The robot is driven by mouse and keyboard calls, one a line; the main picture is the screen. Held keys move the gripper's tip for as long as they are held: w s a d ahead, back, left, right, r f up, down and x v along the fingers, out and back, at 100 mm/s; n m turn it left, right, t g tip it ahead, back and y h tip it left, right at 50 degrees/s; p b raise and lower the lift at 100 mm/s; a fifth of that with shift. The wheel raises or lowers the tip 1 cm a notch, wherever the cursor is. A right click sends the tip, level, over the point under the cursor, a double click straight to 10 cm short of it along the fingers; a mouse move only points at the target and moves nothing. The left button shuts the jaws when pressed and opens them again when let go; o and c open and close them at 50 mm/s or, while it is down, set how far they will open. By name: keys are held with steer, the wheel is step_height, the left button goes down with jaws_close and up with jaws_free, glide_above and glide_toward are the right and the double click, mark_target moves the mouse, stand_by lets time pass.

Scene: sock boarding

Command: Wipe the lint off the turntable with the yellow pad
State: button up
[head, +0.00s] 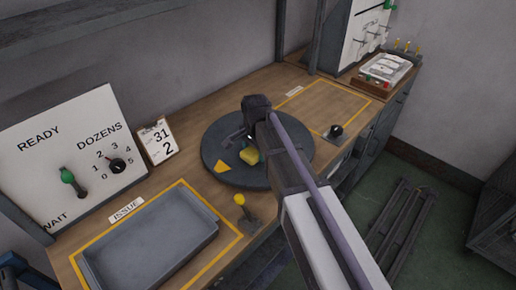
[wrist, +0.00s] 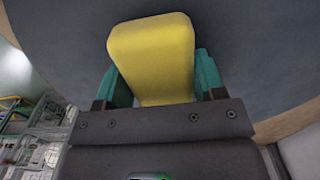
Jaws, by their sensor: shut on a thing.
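The turntable (head: 217,172) is a dark round disc on the wooden bench, in the middle of the head view. Its grey surface (wrist: 255,60) fills much of the wrist view. My gripper (head: 249,143) is over the disc, shut on the yellow pad (wrist: 152,50), which sits between the two teal fingers. The pad also shows in the head view (head: 250,157), low over the disc; I cannot tell whether it touches. A flat yellow-orange wedge mark (head: 222,166) is on the disc's left part. I cannot make out lint; my arm hides the disc's right part.
A grey tray (head: 150,249) lies in the yellow ISSUE outline at the front left. A yellow-knobbed lever (head: 240,200) stands at the disc's front edge and a black knob (head: 336,131) to its right. The outlined area (head: 325,104) at right is clear.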

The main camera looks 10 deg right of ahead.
steer(key=shift+r+p, duration=2.95)
steer(key=shift+p, duration=0.1)
steer(key=shift+a, duration=0.1)
step_height(320, 180, up, 3)
steer(key=p, duration=0.3)
steer(key=shift+r, duration=0.15)
